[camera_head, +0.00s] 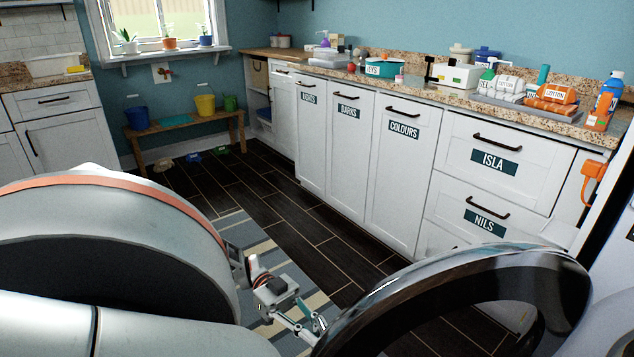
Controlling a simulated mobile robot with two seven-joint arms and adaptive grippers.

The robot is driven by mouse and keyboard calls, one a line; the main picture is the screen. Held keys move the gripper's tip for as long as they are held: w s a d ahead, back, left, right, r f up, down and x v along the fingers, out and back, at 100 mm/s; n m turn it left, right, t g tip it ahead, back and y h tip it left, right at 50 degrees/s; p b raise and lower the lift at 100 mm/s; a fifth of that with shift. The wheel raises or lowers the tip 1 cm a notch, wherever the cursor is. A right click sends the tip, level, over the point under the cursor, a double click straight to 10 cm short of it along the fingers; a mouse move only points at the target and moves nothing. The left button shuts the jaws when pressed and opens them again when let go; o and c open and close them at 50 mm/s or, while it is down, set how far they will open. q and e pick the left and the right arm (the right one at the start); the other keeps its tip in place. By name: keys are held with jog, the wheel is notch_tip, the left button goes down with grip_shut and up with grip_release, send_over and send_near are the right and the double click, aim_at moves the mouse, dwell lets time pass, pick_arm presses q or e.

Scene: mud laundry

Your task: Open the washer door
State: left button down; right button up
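The washer door (430,283), a dark glossy round ring with a see-through centre, stands at the lower right. It appears swung out from the white washer body (612,285) at the right edge, and its lower part is cut off by the frame. My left arm fills the lower left. My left gripper (310,326) is beside the door's left rim, with its fingers close to that edge. I cannot tell whether they touch it or how far apart they are. My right gripper is not in view.
White cabinets with a drawer labelled ISLA (497,175) stand behind the door. A granite counter (450,95) holds bottles, folded cloths and boxes. A striped rug (240,232) lies on the dark tile floor (290,225). A wooden bench (185,128) with buckets stands at the back.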

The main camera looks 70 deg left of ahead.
pick_arm(q)
jog(key=shift+s+f, duration=0.25)
jog(key=shift+s, duration=0.1)
jog(key=c, duration=2)
grip_release()
jog(key=shift+r, duration=0.15)
jog(key=shift+w+a, duration=0.1)
jog(key=shift+w, duration=0.05)
jog(key=v, duration=1.2)
